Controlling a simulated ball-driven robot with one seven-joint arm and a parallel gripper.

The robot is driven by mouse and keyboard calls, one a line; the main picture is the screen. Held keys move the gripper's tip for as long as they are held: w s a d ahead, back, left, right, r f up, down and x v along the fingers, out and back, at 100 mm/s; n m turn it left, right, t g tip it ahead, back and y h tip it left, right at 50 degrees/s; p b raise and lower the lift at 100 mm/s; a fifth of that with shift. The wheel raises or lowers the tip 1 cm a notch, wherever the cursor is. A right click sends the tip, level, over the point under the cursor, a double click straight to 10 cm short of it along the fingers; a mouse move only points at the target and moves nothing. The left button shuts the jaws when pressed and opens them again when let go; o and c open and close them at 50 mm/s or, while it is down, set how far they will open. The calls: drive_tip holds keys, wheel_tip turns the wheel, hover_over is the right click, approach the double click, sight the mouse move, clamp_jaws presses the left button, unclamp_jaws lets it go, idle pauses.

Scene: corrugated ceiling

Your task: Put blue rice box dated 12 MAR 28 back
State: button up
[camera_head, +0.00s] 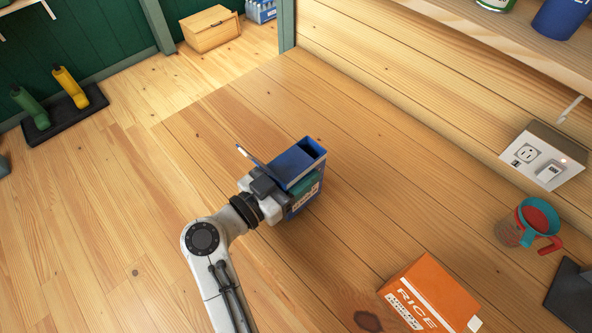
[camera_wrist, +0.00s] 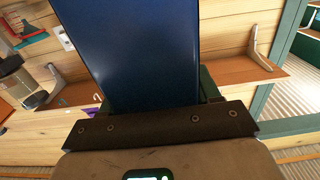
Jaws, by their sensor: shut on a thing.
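A blue box (camera_head: 304,163) is held in my gripper (camera_head: 283,187) in the head view, above or on the wooden surface. I cannot tell whether its base touches the wood. It has a pale printed band on its lower side, too small to read, and a dark recess shows at its top. In the wrist view the plain dark blue face of the box (camera_wrist: 135,50) fills the middle, just beyond the edge of my gripper. My gripper is shut on it. No date can be read in either view.
An orange rice box (camera_head: 432,292) lies at the lower right, near a teal and red cup (camera_head: 533,219). A wall shelf (camera_head: 505,38) at the upper right holds a blue container (camera_head: 562,17). A wall socket panel (camera_head: 541,156) is below it. The wood around the held box is clear.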

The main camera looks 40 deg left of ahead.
drive_tip(key=shift+f, duration=0.65)
drive_tip(key=o, duration=1.4)
drive_tip(key=s, duration=0.4)
drive_tip(key=s+b, duration=0.1)
drive_tip(key=s, duration=0.3)
drive_tip(key=s+a, duration=0.1)
drive_tip(key=s, duration=0.3)
